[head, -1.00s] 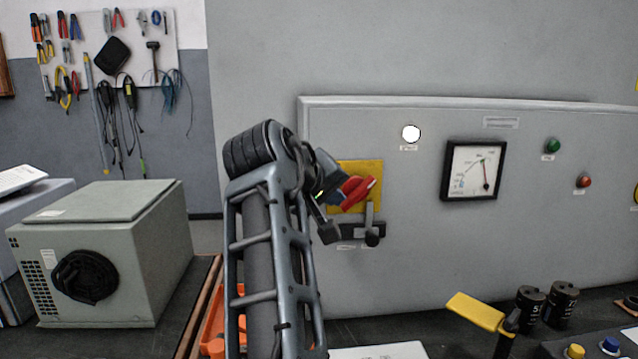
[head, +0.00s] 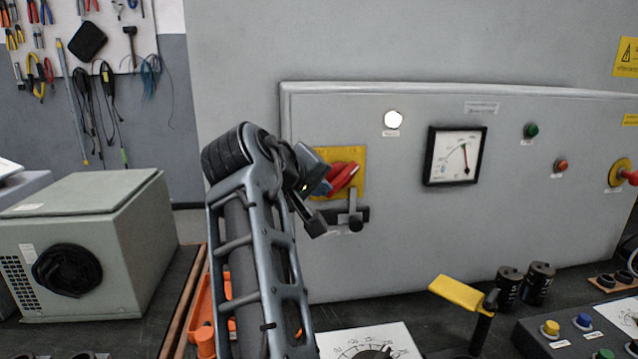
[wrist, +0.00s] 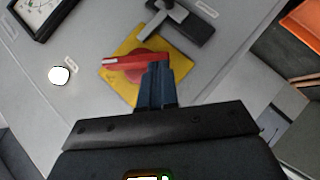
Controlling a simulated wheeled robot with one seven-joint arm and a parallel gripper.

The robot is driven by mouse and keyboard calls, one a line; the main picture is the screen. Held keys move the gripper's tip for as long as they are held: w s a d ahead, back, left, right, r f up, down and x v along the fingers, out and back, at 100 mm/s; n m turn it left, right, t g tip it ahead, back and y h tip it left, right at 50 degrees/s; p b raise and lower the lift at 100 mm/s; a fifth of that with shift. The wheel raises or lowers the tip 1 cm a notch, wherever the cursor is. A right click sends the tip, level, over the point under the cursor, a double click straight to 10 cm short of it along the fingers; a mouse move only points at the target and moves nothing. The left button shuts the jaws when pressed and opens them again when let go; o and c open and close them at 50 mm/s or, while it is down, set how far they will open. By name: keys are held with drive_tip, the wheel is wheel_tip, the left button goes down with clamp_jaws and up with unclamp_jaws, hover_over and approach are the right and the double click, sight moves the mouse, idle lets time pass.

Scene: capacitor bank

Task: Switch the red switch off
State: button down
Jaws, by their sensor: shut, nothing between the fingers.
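The red switch (head: 343,178) is a rotary handle on a yellow plate (head: 357,158) on the front of the grey cabinet panel. In the head view the handle lies tilted, its right end higher. It also shows in the wrist view (wrist: 122,64), where its bar runs across the yellow plate. My gripper (head: 326,183) is shut, with its fingertips (wrist: 155,70) at the right part of the red handle in the wrist view. The fingers hide part of the handle; whether they touch it I cannot tell.
A grey latch (head: 353,215) sits just below the yellow plate. An analogue meter (head: 455,155), a white lamp (head: 393,120), a green button (head: 530,130) and a red one (head: 560,166) are to the right. A yellow-handled lever (head: 457,293) stands on the bench in front.

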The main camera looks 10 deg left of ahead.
drive_tip(key=shift+f+h, duration=0.2)
drive_tip(key=shift+h, duration=0.1)
drive_tip(key=w+d+f+n+t+h+b, duration=0.1)
drive_tip(key=d+f+n+t+h+b, duration=0.3)
drive_tip(key=n+t, duration=0.4)
drive_tip(key=shift+f+n+t+b, duration=0.25)
drive_tip(key=shift+n+b, duration=0.2)
drive_tip(key=shift+n, duration=0.75)
drive_tip(key=shift+w+d, duration=0.1)
drive_tip(key=shift+d, duration=0.05)
idle(0.5)
drive_tip(key=v, duration=0.7)
drive_tip(key=shift+s+a+f, duration=0.15)
drive_tip(key=shift+s+a, duration=0.05)
drive_tip(key=shift+s, duration=0.15)
